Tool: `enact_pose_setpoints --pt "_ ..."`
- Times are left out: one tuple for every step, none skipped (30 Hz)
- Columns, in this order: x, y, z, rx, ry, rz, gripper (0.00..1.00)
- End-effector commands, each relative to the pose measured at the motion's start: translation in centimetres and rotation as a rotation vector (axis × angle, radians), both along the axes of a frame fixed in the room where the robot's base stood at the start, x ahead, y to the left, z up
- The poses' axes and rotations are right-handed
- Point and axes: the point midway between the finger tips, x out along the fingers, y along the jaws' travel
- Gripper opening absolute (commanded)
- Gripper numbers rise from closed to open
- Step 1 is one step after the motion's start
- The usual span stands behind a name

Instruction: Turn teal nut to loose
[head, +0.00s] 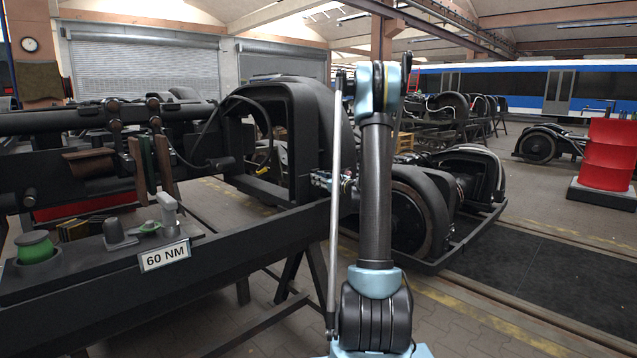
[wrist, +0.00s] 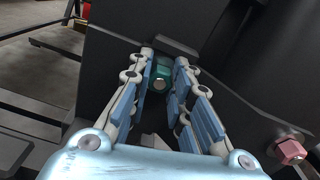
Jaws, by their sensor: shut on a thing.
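The teal nut (wrist: 161,73) sits on a bolt whose round grey end (wrist: 160,86) faces me, against a dark bogie frame in the wrist view. My gripper (wrist: 164,62) has its blue-padded fingers on either side of the nut and is shut on it. In the head view my gripper (head: 321,179) is small, beside the dark bogie frame (head: 285,225). The nut is not visible in the head view. I cannot tell the nut's turn angle.
A pinkish-red nut (wrist: 290,151) sits to the right in the wrist view. A "60 NM" sign (head: 164,256) and a green spool (head: 36,248) are on the bench at the left. Dark floor matting (head: 560,280) is clear.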

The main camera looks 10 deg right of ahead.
Motion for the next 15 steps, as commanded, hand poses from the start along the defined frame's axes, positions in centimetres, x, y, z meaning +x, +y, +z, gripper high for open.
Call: enact_pose_setpoints --pt "0.09 -0.09 0.02 -0.001 -0.002 -0.003 0.0" --pt "0.1 -0.1 0.02 -0.004 -0.004 -0.004 0.0" --pt "0.1 -0.1 0.02 -0.008 -0.006 -0.004 0.0" --pt "0.11 -0.1 0.03 -0.012 -0.009 -0.005 0.0" --pt "0.11 -0.1 0.03 -0.018 -0.013 -0.005 0.0" --pt "0.11 -0.1 0.03 -0.028 -0.02 -0.005 0.0" --pt "0.12 -0.11 0.03 -0.036 -0.026 -0.005 0.0" --pt "0.12 -0.1 0.03 -0.045 -0.033 -0.005 0.0" --pt "0.12 -0.1 0.03 -0.062 -0.045 -0.005 0.0" --pt "0.12 -0.1 0.03 -0.074 -0.054 -0.005 0.0" --pt "0.13 -0.1 0.03 -0.09 -0.065 -0.006 0.0" --pt "0.14 -0.09 0.02 -0.112 -0.081 -0.006 0.0" --pt "0.13 -0.08 0.01 -0.129 -0.094 -0.006 0.0" --pt "0.13 -0.08 0.01 -0.147 -0.107 -0.006 0.0" --pt "0.13 -0.06 0.01 -0.174 -0.127 -0.006 0.0"
